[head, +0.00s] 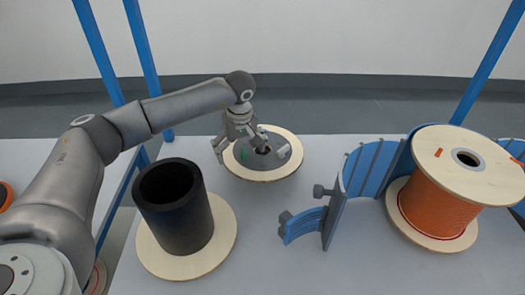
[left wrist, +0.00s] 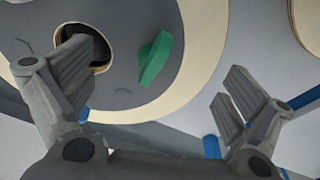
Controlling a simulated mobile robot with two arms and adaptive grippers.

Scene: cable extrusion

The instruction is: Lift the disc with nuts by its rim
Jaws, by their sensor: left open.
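The disc with nuts (head: 290,166) is a pale wooden disc with a grey plate on top and a dark centre hole. It lies at the far middle of the table, and its rim also shows in the left wrist view (left wrist: 192,55). A green nut (left wrist: 155,58) sits on the grey plate. My left gripper (head: 239,148) is over the disc's left part, open and empty. In the left wrist view my gripper (left wrist: 156,85) has one finger at the centre hole and the other outside the rim. Contact cannot be told. My right gripper is not in view.
A black hollow cylinder (head: 178,225) stands on a wooden disc at the front left. A blue-grey curved holder (head: 335,205) stands right of the disc with nuts. An orange cable spool (head: 440,200) stands at the right. The middle front of the table is clear.

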